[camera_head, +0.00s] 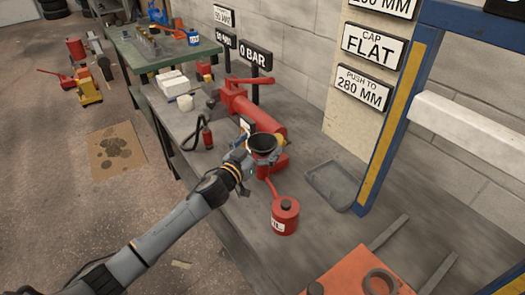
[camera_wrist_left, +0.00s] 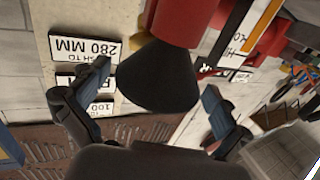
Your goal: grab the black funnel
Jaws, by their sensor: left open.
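The black funnel (camera_head: 262,142) shows in the head view at the front of the red pump, above the bench. In the left wrist view the funnel (camera_wrist_left: 157,77) is a dark cone between the two fingers of my left gripper. My left gripper (camera_head: 257,153) is open at the funnel, with one finger on each side. Gaps show between the fingers and the funnel in the wrist view, so it is not gripped. The gripper partly hides the funnel's lower part in the head view. My right gripper is not in view.
The red pump (camera_head: 262,118) stands right behind the funnel. A red oil can (camera_head: 285,216) is in front, its spout near the gripper. A grey tray (camera_head: 333,184) lies to the right. A blue and yellow frame post (camera_head: 392,125) stands beyond it. Bare bench (camera_head: 240,210) lies left of the can.

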